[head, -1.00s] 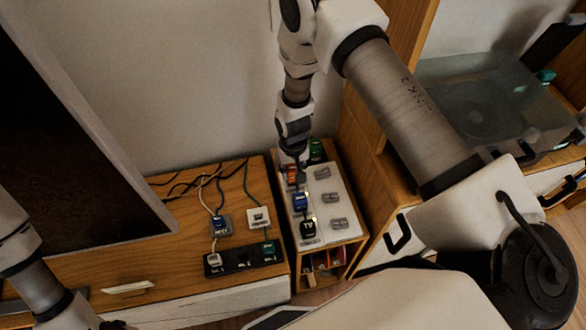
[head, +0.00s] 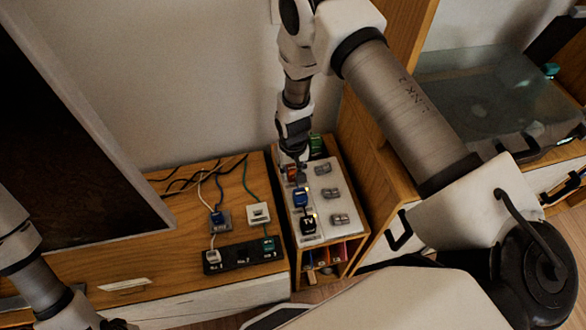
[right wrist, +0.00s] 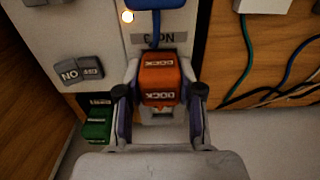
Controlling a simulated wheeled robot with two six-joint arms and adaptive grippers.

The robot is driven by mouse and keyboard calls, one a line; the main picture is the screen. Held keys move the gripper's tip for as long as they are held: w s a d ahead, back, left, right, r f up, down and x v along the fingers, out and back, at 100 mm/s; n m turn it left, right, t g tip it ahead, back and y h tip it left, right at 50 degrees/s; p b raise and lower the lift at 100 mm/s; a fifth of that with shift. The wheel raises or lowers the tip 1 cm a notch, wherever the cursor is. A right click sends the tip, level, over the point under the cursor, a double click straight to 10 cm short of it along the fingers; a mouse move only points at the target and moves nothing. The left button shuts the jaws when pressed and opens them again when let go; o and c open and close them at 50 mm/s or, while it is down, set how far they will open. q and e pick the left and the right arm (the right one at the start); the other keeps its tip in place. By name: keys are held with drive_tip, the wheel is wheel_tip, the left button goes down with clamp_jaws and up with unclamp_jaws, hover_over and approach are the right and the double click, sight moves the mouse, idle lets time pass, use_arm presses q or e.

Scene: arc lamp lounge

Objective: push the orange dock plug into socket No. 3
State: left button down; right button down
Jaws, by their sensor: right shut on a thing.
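My right gripper (right wrist: 160,100) is shut on the orange dock plug (right wrist: 160,72), with one finger on each side of it. The plug's faces read DOCK, upside down in the right wrist view. In the head view the orange plug (head: 292,173) shows partly behind my right gripper, at the left edge of the pale socket panel (head: 318,213). An upside-down number label (right wrist: 166,38) lies just above the plug in the right wrist view. The plug hides the socket under it, so I cannot tell how deep it sits. My left arm enters at lower left; its fingers are out of view.
A blue plug (head: 300,197) and a black TV plug (head: 308,224) sit in the same panel, beside grey switches (head: 331,194). A green plug (head: 316,145) is behind. A black strip (head: 243,257) with plugs and cables occupies the wooden cabinet at left.

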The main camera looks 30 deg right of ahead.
sight(293, 168)
drive_tip(key=c, duration=0.7)
unclamp_jaws()
drive_tip(key=shift+o, duration=0.2)
drive_tip(key=shift+r, duration=0.1)
wheel_tip(293, 168, up, 12)
drive_tip(key=shift+s, duration=0.1)
